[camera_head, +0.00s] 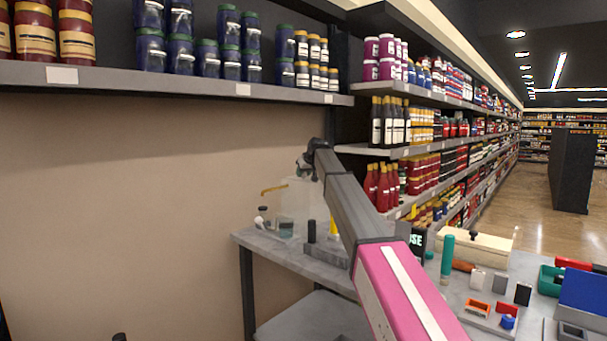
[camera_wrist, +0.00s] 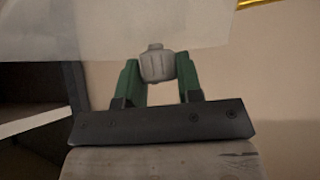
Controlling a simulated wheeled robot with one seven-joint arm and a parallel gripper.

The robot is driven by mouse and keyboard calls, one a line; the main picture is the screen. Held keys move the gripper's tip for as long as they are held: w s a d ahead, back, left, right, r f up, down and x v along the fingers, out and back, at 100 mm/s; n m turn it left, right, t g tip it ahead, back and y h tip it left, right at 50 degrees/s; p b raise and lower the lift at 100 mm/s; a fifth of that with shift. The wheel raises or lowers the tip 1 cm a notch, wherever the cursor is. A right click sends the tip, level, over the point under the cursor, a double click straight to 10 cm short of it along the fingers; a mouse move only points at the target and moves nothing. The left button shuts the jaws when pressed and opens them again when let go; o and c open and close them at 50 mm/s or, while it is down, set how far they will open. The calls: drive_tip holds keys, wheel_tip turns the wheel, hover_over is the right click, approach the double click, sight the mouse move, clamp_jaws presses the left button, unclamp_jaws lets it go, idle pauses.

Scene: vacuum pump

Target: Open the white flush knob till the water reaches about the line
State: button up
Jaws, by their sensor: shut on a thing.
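In the wrist view the green fingers of my gripper (camera_wrist: 157,64) are shut on the pale flush knob (camera_wrist: 156,71), one finger on each side. A translucent pale container (camera_wrist: 110,32) fills the top of that view above the knob. In the head view a translucent vessel (camera_head: 294,200) stands at the back left of the table, and my gripper (camera_head: 305,166) is at its top, partly hidden by my arm. The knob is hidden in the head view. I cannot make out a water level or a line in either view.
A yellow-orange spout (camera_head: 272,190) sticks out left of the vessel. A dark cylinder (camera_head: 311,231) stands on the grey table (camera_head: 270,246). Several small items, a teal cylinder (camera_head: 447,258) and a blue box (camera_head: 584,292) crowd the right side. A stocked shelf (camera_head: 200,84) overhangs the back.

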drive_tip(key=m+t+h, duration=0.1)
drive_tip(key=m+h, duration=0.1)
drive_tip(key=m, duration=0.1)
drive_tip(key=shift+a+m+h, duration=0.1)
drive_tip(key=shift+m+h, duration=0.2)
drive_tip(key=m+h, duration=0.4)
drive_tip(key=m, duration=0.1)
drive_tip(key=shift+m, duration=0.3)
drive_tip(key=m+g+h, duration=0.1)
drive_tip(key=m+h, duration=0.2)
drive_tip(key=m, duration=0.1)
drive_tip(key=shift+w+h, duration=0.1)
drive_tip(key=shift+h, duration=0.2)
drive_tip(key=shift+m+g+h, duration=0.8)
drive_tip(key=shift+m+g, duration=0.1)
drive_tip(key=shift+m, duration=0.8)
drive_tip(key=o, duration=0.9)
drive_tip(key=shift+o, duration=0.2)
